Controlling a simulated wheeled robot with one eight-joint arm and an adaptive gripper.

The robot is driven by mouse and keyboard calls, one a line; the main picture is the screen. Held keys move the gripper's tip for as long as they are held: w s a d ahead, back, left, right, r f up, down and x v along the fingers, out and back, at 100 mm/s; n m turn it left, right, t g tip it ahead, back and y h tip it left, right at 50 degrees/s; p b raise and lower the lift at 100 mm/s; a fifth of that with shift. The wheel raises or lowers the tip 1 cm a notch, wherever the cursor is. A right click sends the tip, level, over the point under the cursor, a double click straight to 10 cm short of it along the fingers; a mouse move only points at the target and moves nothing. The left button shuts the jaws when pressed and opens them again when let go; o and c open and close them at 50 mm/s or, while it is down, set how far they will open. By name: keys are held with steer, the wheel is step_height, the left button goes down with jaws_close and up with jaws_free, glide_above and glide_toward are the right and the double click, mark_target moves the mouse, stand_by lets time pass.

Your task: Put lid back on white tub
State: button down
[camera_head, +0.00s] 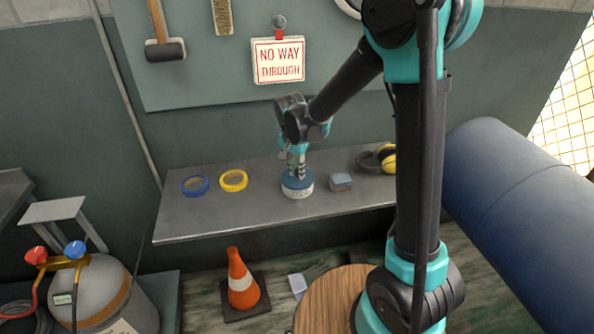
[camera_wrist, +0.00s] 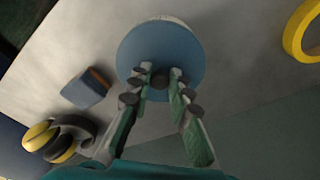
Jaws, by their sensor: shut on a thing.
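The white tub (camera_head: 299,192) stands on the grey shelf. The blue lid (camera_head: 291,179) is right over its top; I cannot tell whether it is fully seated. My gripper (camera_head: 298,174) points down from above and is shut on the lid's knob. In the wrist view, the blue round lid (camera_wrist: 160,45) fills the upper middle, with its dark knob (camera_wrist: 160,81) between the fingertips of my gripper (camera_wrist: 160,76). A thin pale strip of the tub (camera_wrist: 172,19) shows past the lid's far edge. The rest of the tub is hidden by the lid.
On the shelf (camera_head: 230,217), a blue tape roll (camera_head: 195,186) and a yellow tape roll (camera_head: 233,181) lie left of the tub. A blue-grey block (camera_head: 341,182) and yellow-black ear defenders (camera_head: 387,158) lie right. An orange cone (camera_head: 241,280) stands below.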

stand_by(0.4)
steer(key=c, duration=1.3)
jaws_free()
steer(key=o, duration=0.5)
steer(key=shift+c, duration=0.2)
steer(key=shift+r, duration=0.1)
steer(key=shift+r, duration=3.4)
steer(key=shift+c, duration=0.2)
jaws_close()
